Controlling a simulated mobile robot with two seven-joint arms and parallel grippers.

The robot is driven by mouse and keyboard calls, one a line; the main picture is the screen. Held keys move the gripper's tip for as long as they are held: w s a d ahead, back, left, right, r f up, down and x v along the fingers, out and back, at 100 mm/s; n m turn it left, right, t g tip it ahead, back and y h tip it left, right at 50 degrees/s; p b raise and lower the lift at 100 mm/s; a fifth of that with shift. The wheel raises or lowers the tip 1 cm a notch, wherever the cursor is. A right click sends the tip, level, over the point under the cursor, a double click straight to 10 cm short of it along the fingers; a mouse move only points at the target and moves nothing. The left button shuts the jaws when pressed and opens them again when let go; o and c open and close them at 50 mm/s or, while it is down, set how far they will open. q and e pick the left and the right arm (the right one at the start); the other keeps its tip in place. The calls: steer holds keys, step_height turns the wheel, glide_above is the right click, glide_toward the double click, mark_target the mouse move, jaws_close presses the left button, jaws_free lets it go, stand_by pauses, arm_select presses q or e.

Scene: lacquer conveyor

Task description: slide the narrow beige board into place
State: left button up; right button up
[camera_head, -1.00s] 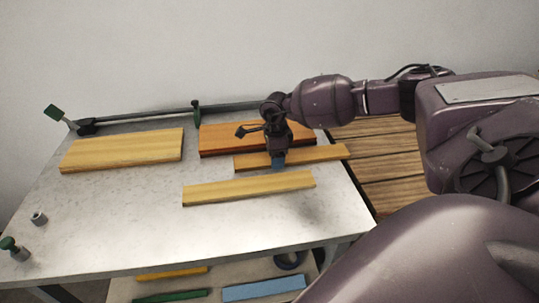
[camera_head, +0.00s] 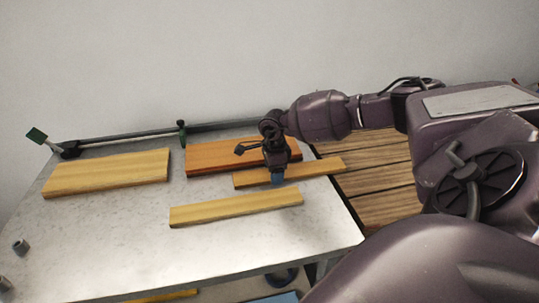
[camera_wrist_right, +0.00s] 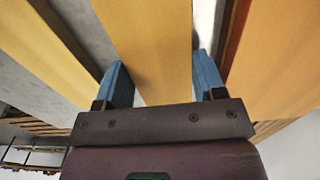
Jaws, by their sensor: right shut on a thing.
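My right gripper (camera_head: 277,180) is shut on a narrow beige board (camera_head: 315,170), near the board's left half. In the right wrist view this board (camera_wrist_right: 150,45) runs between the two blue fingers (camera_wrist_right: 162,85). The board lies along the front of a red-brown board (camera_head: 215,157), and its right end reaches past the table's right edge. Whether it rests on the table or is just above it, I cannot tell. A second narrow beige board (camera_head: 235,207) lies in front of it, apart from it. My left gripper is not in view.
A wide yellow board (camera_head: 105,172) lies at the left of the grey table (camera_head: 110,240). A dark rail (camera_head: 130,138) with a green-topped clamp (camera_head: 182,132) runs along the back edge. The front middle of the table is clear.

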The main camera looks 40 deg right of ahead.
mark_target(304, 168)
steer(key=shift+s+d, duration=0.5)
steer(key=shift+d, duration=0.25)
steer(key=shift+s+d, duration=0.5)
steer(key=shift+d, duration=0.3)
steer(key=shift+s+d, duration=0.45)
steer(key=shift+d, duration=0.35)
steer(key=shift+s+d, duration=0.6)
steer(key=shift+d, duration=0.35)
steer(key=shift+s+d, duration=0.55)
steer(key=shift+d, duration=0.35)
steer(key=shift+s+d, duration=0.55)
steer(key=shift+d, duration=0.35)
steer(key=shift+s+d, duration=0.5)
steer(key=shift+d, duration=0.35)
steer(key=shift+s+d, duration=0.1)
